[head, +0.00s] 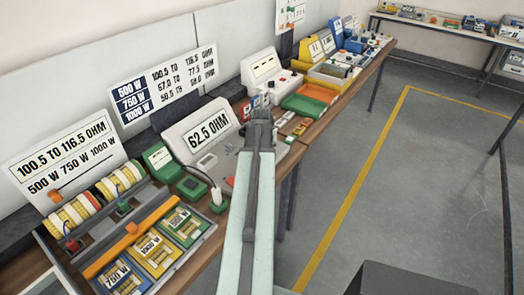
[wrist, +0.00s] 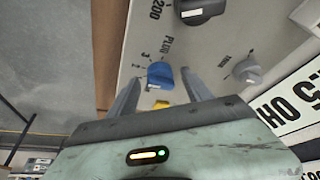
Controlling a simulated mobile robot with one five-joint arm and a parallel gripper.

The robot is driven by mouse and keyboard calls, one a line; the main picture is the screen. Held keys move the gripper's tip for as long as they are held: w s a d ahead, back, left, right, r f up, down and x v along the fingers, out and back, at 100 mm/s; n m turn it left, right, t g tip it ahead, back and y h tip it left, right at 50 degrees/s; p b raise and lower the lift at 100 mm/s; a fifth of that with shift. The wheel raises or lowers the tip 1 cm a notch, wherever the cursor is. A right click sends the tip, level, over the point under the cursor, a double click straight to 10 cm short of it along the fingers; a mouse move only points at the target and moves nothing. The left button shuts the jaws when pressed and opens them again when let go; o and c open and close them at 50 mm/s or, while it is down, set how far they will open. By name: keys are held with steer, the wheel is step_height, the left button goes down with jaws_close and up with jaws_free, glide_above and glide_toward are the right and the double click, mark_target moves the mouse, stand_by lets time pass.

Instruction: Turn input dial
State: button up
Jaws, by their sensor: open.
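In the wrist view a blue dial (wrist: 160,75) sits on a pale panel (wrist: 165,35), with small numbers and the word PLUG beside it. A grey dial (wrist: 247,72) is to its right and a black dial (wrist: 199,10) is above. I cannot read which one is marked as input. My gripper (wrist: 160,82) is open, with one finger on each side of the blue dial. I cannot tell whether either finger touches it. In the head view my gripper (head: 259,113) is at the right end of the meter (head: 180,132) reading 62.5 OHM, and my arm hides part of its panel.
A yellow part (wrist: 161,104) shows between the fingers. A green box (head: 160,157) and a tray of resistor cards (head: 205,226) are left of my arm. The floor (head: 390,180) to the right is clear.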

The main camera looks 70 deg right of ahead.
steer(key=p+v, duration=0.5)
steer(key=v, duration=0.1)
steer(key=shift+a+r, duration=0.2)
steer(key=shift+r, duration=0.15)
steer(key=shift+s, duration=0.15)
